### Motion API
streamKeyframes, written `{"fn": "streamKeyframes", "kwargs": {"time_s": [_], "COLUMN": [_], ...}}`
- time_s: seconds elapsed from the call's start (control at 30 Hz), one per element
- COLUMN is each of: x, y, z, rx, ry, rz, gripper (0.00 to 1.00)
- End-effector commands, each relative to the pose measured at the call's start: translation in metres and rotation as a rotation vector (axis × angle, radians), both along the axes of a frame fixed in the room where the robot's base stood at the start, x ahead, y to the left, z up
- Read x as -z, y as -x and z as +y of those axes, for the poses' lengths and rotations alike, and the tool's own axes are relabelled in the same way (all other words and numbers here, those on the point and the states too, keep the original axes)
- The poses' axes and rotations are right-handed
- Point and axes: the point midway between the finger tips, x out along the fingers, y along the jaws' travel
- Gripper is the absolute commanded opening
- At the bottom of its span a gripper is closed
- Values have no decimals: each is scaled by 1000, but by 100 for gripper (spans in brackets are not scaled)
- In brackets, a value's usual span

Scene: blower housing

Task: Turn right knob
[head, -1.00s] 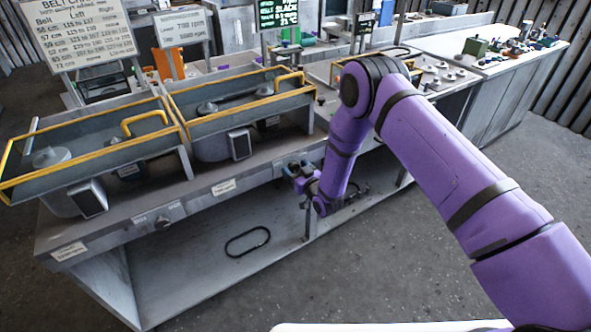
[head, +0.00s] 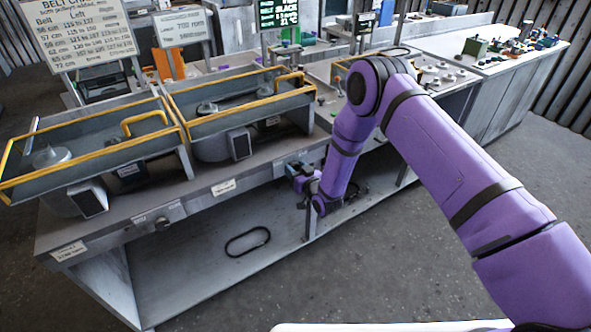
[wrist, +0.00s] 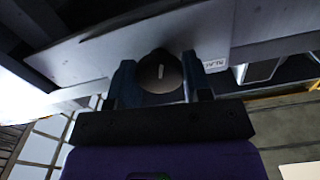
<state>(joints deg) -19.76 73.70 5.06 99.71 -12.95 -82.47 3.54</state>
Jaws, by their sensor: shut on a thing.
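The right knob (wrist: 160,72) is a dark round knob with a light pointer mark that stands nearly upright in the wrist view. It sits on the grey front panel of the bench, between my two fingers. My gripper (head: 292,168) is at the bench's front edge in the head view and is shut on this knob, one finger on each side. The head view hides the knob behind the gripper. The left knob (head: 162,223) shows free on the same front panel, farther left.
Two yellow-railed housings (head: 240,100) stand on the bench (head: 200,200) above the panel. A black belt loop (head: 247,242) lies on the lower shelf. A small label (wrist: 214,64) is beside the right knob. The floor in front is clear.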

Motion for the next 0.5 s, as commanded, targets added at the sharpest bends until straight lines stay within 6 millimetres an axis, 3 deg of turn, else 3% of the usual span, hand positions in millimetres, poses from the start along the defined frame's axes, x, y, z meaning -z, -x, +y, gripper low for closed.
{"fn": "streamKeyframes", "kwargs": {"time_s": [0.5], "x": [1], "y": [0], "z": [-2], "rx": [2], "ry": [-318], "rz": [217], "gripper": [22]}}
